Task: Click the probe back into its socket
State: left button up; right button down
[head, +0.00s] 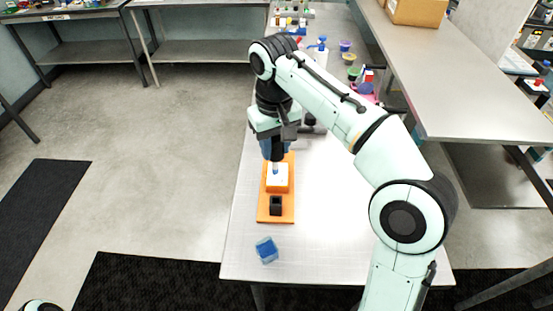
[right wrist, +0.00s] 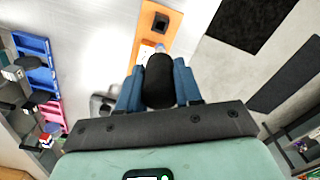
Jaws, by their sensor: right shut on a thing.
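My right gripper (head: 276,151) is shut on the probe, whose black handle (right wrist: 160,80) sits between the blue fingers in the right wrist view. In the head view the probe points down, its pale lower end (head: 276,168) over the white-topped block (head: 278,182) on the orange board (head: 263,208). I cannot tell whether the tip touches the block. A black square socket (head: 276,206) stands at the near end of the board, and also shows in the right wrist view (right wrist: 160,22). It looks empty. My left gripper is out of view.
A small blue block (head: 266,250) lies on the white table (head: 330,245) in front of the board. Cups, bottles and a pink tray (head: 366,90) stand farther back. The near part of the table is otherwise clear. A grey bench (head: 470,90) runs along the right.

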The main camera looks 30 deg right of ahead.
aim_at(276, 166)
jog(key=f, duration=0.6)
jog(key=shift+s+f, duration=0.15)
jog(key=shift+s, duration=0.1)
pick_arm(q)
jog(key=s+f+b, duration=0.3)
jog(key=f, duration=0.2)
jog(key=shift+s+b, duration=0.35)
pick_arm(e)
jog(key=shift+f, duration=2.3)
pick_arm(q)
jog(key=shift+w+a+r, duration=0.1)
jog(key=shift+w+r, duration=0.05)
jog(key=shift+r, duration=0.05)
pick_arm(e)
jog(key=shift+w+f, duration=0.1)
jog(key=shift+f, duration=0.1)
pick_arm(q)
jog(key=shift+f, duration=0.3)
pick_arm(e)
jog(key=shift+f, duration=0.9)
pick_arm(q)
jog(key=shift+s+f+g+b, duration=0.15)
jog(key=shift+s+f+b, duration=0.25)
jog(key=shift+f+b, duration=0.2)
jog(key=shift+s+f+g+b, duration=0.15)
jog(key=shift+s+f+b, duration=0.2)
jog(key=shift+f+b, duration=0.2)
pick_arm(e)
jog(key=shift+f, duration=2.1)
